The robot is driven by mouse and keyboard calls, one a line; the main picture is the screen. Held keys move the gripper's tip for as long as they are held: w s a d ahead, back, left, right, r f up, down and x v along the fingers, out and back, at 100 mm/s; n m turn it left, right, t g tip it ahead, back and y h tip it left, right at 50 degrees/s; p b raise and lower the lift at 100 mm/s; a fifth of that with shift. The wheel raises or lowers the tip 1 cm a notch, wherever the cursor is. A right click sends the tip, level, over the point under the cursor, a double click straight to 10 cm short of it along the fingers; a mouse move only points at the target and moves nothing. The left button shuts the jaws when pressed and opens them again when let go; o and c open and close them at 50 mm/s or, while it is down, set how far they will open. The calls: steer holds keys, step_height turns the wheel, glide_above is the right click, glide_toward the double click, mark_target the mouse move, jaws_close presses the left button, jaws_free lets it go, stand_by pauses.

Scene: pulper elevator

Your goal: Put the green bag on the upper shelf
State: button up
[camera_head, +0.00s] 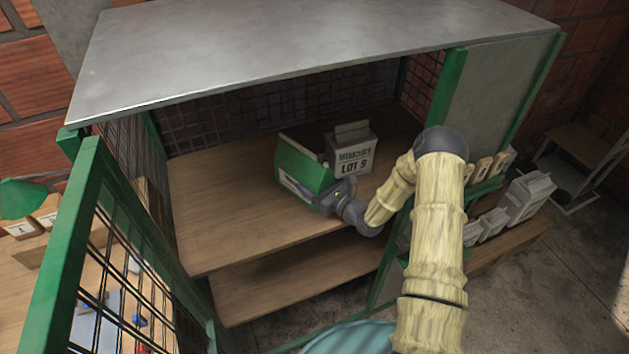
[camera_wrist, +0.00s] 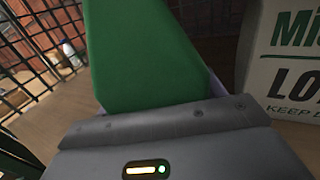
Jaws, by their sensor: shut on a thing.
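The green bag (camera_head: 305,167) is at the upper shelf (camera_head: 215,215), left of a white printed bag. My gripper (camera_head: 330,198) is shut on its near lower part. In the wrist view the green bag (camera_wrist: 140,60) rises straight ahead of my gripper (camera_wrist: 155,115), whose fingertips are hidden. The bag looks tilted in the head view. I cannot tell whether its bottom touches the shelf board.
The white bag marked "LOT 9" (camera_head: 351,150) stands close on the right; it also shows in the wrist view (camera_wrist: 285,65). A lower shelf (camera_head: 300,280) lies below. A metal top (camera_head: 300,45) covers the shelves. A green-framed mesh door (camera_head: 85,240) stands at left. The shelf's left part is clear.

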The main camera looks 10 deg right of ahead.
steer(key=shift+d+r, duration=0.1)
steer(key=shift+d, duration=0.05)
steer(key=shift+d+f, duration=0.15)
steer(key=shift+f, duration=0.05)
steer(key=o, duration=1.4)
steer(key=shift+s, duration=0.1)
steer(key=shift+c, duration=0.2)
steer(key=shift+r, duration=0.15)
steer(key=shift+s+d, duration=0.1)
steer(key=shift+s, duration=0.1)
steer(key=b+v, duration=0.4)
steer(key=v, duration=0.6)
steer(key=shift+s, duration=0.1)
steer(key=shift+s+d+b, duration=0.3)
steer(key=shift+s+d, duration=0.1)
steer(key=shift+s, duration=0.15)
